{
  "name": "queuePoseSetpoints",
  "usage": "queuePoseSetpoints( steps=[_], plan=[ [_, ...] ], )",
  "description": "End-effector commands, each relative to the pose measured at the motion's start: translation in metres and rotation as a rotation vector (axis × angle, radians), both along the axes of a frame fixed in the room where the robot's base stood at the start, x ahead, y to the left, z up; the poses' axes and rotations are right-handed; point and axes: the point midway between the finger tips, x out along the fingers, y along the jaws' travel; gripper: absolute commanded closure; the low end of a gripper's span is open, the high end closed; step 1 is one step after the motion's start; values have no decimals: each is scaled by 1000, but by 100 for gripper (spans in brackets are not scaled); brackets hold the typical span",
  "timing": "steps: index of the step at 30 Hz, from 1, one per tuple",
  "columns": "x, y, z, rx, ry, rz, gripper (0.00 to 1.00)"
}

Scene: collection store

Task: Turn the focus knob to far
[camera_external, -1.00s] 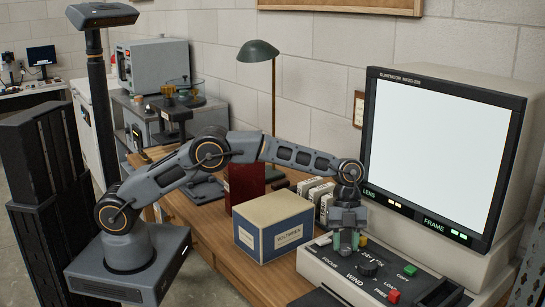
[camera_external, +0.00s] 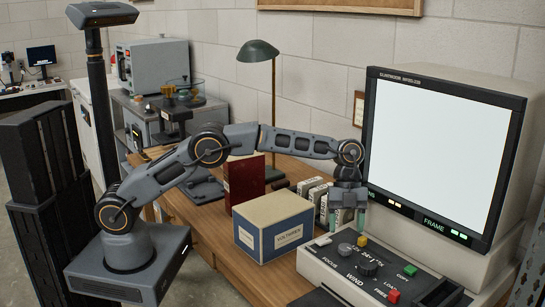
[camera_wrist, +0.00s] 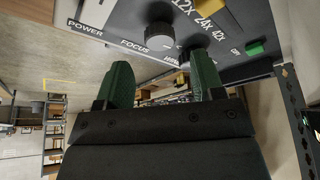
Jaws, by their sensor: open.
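The focus knob (camera_external: 345,249) is a small grey round knob on the sloping control panel, beside the printed word FOCUS. It also shows in the wrist view (camera_wrist: 160,37), near the top, just beyond the fingers. I cannot read which way it points, and no near or far mark is legible. My gripper (camera_external: 347,220) hangs above the panel with its green fingers spread and nothing between them. In the wrist view my gripper (camera_wrist: 163,80) has the two fingertips apart, clear of the knob.
A larger dark wind knob (camera_external: 369,264) sits beside the focus knob, with a yellow piece (camera_external: 362,240) behind. Green (camera_external: 410,269) and red (camera_external: 393,295) buttons lie right. The screen (camera_external: 438,150) stands behind; a box (camera_external: 273,225) and small cartons (camera_external: 318,192) stand left.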

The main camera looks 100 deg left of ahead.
Motion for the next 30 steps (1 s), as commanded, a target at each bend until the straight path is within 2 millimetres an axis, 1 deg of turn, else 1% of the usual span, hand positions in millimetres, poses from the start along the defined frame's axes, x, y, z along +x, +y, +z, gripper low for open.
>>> queuePoseSetpoints(
  steps=[1,3,6,10,17,20,22,24,27,29,30],
  plan=[
    [0,3,7,0,-1,2,38],
    [0,6,14,0,-1,1,38],
    [-1,9,21,0,-1,0,38],
    [-1,11,25,0,1,1,38],
    [-1,11,25,0,1,1,38],
    [-1,8,28,0,-1,-5,38],
    [-1,1,40,3,-17,-17,38],
    [-4,-12,64,9,-42,-36,38],
    [-19,-32,94,50,-57,-53,38],
    [-30,-42,107,97,-47,39,38],
    [-36,-46,111,126,-39,133,38]
  ],
)
